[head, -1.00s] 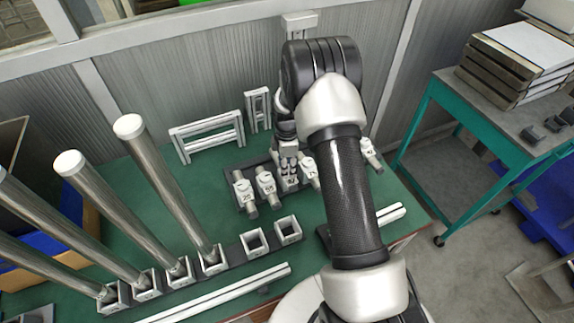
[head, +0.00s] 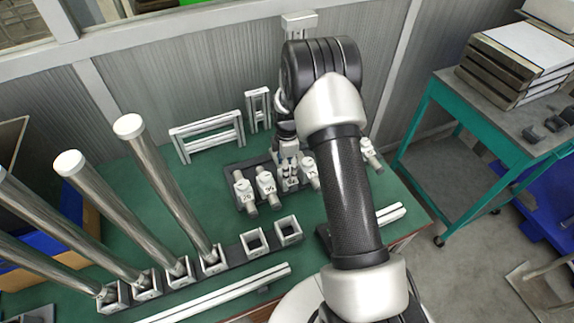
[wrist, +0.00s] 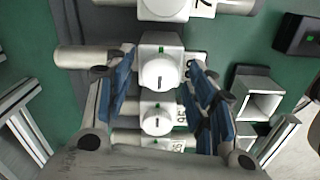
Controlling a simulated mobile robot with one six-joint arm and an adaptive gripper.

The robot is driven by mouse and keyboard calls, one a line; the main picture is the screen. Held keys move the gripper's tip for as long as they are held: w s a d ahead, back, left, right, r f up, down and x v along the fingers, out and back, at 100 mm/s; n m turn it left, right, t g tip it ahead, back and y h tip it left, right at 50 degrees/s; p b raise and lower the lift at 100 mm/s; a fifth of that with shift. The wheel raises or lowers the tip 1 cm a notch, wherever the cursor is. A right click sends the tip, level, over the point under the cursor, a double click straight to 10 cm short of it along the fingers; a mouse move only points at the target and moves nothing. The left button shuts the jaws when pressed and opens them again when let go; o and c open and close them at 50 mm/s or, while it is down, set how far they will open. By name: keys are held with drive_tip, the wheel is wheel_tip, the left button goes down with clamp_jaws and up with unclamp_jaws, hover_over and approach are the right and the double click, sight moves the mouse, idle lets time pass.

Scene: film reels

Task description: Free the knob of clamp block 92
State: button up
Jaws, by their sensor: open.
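A row of white clamp blocks stands on a dark base plate on the green bench. The third block from the left in the head view (head: 290,186) is partly covered by my gripper (head: 289,166); its number is not readable, so I cannot confirm it is 92. In the wrist view my gripper (wrist: 162,88) is open, with one blue-padded finger on each side of this block's round white knob (wrist: 159,74). The knob has a dark mark, and a green spot shows on the block behind it. I cannot tell whether the fingers touch the block.
Neighbouring clamp blocks (head: 266,187) stand close on both sides. Tall steel posts (head: 165,190) rise from square sockets at the left. Empty square sockets (head: 289,231) and a white rail (head: 215,295) lie in front. Aluminium frames (head: 208,134) stand behind. A teal cart (head: 480,135) is at right.

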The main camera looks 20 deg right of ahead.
drive_tip(key=shift+r, duration=0.1)
wheel_tip(320, 180, up, 12)
idle(0.6)
idle(0.4)
